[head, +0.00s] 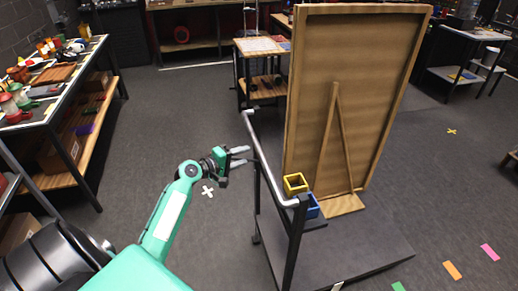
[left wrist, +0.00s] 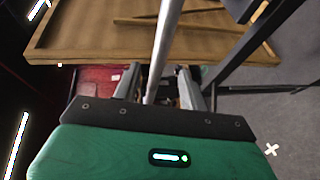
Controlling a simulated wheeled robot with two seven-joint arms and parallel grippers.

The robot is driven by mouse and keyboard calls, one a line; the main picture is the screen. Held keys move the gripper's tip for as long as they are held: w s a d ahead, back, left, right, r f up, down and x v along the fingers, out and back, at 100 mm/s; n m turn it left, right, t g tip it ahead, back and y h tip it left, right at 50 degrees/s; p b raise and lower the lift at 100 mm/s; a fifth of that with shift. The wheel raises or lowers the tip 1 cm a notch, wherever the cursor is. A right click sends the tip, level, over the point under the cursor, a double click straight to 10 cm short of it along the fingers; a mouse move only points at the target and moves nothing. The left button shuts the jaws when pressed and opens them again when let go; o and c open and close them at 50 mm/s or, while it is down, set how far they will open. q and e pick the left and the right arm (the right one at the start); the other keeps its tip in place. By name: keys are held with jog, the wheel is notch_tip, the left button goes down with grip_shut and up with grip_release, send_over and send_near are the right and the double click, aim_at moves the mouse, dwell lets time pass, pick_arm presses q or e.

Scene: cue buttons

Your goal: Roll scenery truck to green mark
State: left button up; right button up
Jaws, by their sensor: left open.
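The scenery truck has a dark flat platform (head: 355,262) and a grey push handle (head: 264,160) on dark posts. A tall wooden scenery panel (head: 350,90) with a brace stands on it. The green mark (head: 398,287) is on the floor at the bottom edge of the head view, in front of the truck's right part. My left gripper (head: 243,156) is open beside the handle, its fingers pointing at the bar. In the left wrist view the handle bar (left wrist: 160,60) lines up between the open fingers (left wrist: 158,85); contact cannot be told. My right gripper is out of view.
A yellow open box (head: 295,184) and a blue one (head: 313,207) sit at the truck's handle end. Orange (head: 453,270) and pink (head: 490,252) marks lie on the floor at right. A loaded workbench (head: 60,95) stands at left. A small table (head: 262,46) stands behind.

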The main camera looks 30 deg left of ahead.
aim_at(259, 151)
pick_arm(q)
jog(key=p+x, duration=0.1)
jog(key=x, duration=0.7)
jog(key=shift+f, duration=0.1)
grip_shut()
